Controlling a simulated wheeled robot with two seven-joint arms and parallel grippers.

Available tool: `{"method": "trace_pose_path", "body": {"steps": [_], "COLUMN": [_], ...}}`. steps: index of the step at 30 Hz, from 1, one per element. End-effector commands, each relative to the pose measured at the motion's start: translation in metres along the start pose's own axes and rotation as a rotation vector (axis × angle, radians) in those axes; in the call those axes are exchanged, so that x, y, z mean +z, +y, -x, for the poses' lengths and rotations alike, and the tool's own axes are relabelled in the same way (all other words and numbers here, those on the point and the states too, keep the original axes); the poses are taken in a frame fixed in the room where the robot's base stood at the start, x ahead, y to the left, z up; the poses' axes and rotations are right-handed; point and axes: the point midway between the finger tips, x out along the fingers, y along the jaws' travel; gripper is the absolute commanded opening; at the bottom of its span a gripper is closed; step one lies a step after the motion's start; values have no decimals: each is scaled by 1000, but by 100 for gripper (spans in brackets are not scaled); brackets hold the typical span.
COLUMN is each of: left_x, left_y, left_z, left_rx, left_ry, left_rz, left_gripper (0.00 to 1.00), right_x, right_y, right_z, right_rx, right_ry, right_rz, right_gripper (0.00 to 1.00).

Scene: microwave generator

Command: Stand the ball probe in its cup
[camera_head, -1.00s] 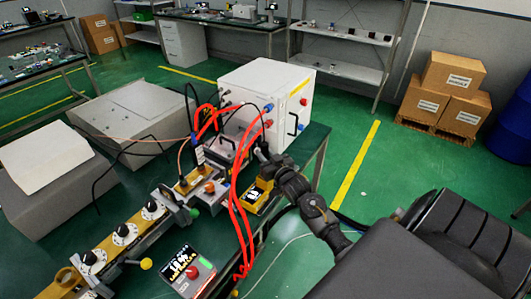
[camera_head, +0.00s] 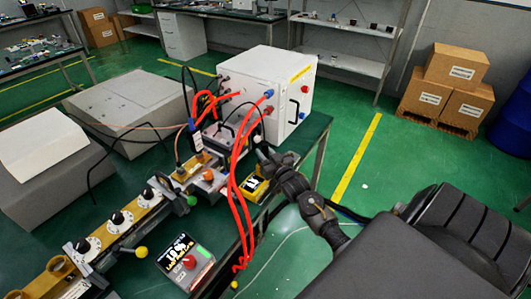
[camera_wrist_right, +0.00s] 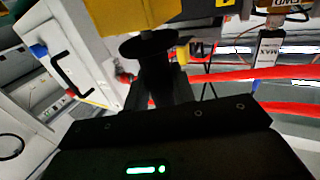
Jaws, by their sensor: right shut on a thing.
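My right gripper (camera_head: 264,153) is beside the front of the white cabinet, past the red cables. In the right wrist view the gripper (camera_wrist_right: 165,95) is shut on a black handle with a round disc (camera_wrist_right: 148,47), which looks like the ball probe. Its ball end is not seen. A yellow part (camera_wrist_right: 130,14) shows just beyond the disc; I cannot tell whether they touch or whether it is the cup. My left gripper is out of view.
Loose red cables (camera_head: 236,205) hang close to my right gripper. A yellow-and-black box (camera_head: 254,188), a row of dials (camera_head: 119,220) and a control box with a red button (camera_head: 187,264) are nearby. The green floor right is open.

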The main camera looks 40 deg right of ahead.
Motion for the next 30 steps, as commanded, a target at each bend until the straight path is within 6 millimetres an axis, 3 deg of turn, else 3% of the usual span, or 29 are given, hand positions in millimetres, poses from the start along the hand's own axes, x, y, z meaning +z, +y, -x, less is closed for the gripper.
{"method": "trace_pose_path", "body": {"steps": [2, 3, 8, 19, 30], "left_x": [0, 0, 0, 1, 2], "left_y": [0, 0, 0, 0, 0], "left_z": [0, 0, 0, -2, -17], "left_rx": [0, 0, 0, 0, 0], "left_ry": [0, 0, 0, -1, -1], "left_rz": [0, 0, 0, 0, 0], "left_gripper": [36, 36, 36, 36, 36], "right_x": [-1, -1, 0, 2, 3], "right_y": [0, 0, 0, 0, 0], "right_z": [0, 0, 0, 8, 76], "right_rx": [0, 0, 0, 0, -1], "right_ry": [1, 1, 1, -1, -2], "right_rz": [0, 0, 0, 0, 0], "right_gripper": [0, 30, 51, 51, 51]}}
